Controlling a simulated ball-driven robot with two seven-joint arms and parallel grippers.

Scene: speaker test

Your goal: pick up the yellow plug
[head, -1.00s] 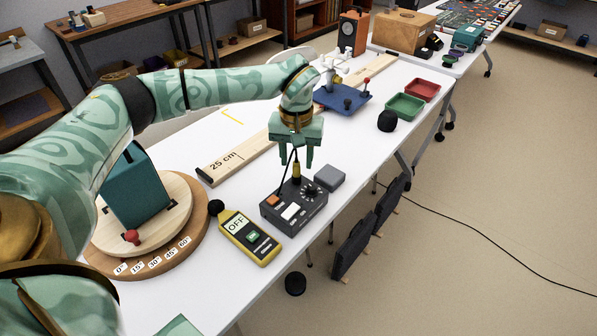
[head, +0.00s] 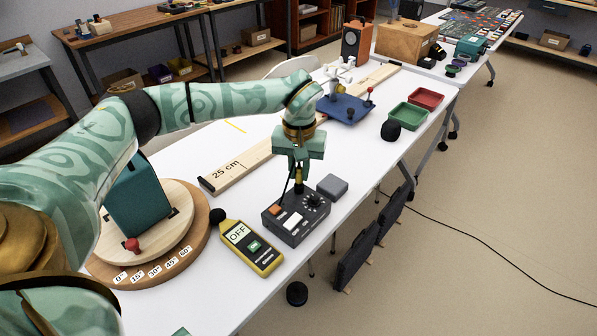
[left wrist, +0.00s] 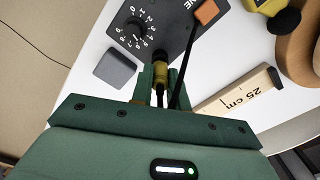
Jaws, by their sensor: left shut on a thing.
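The yellow plug (head: 299,174) stands upright at the back part of the dark control box (head: 296,219). In the left wrist view the plug (left wrist: 160,72) sits between the fingertips, with its dark end at the box beside the numbered dial. My left gripper (head: 298,182) points down over the box and is shut on the plug. A dark cable runs up beside the plug and fingers. Whether the plug is clear of its socket cannot be told. My right gripper is not in view.
A yellow meter reading OFF (head: 251,247) lies just left of the box. A grey block (head: 332,187) is close on its right. A wooden 25 cm rail (head: 238,167) lies behind, and a round wooden turntable (head: 106,270) stands at left. The table's front edge is near.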

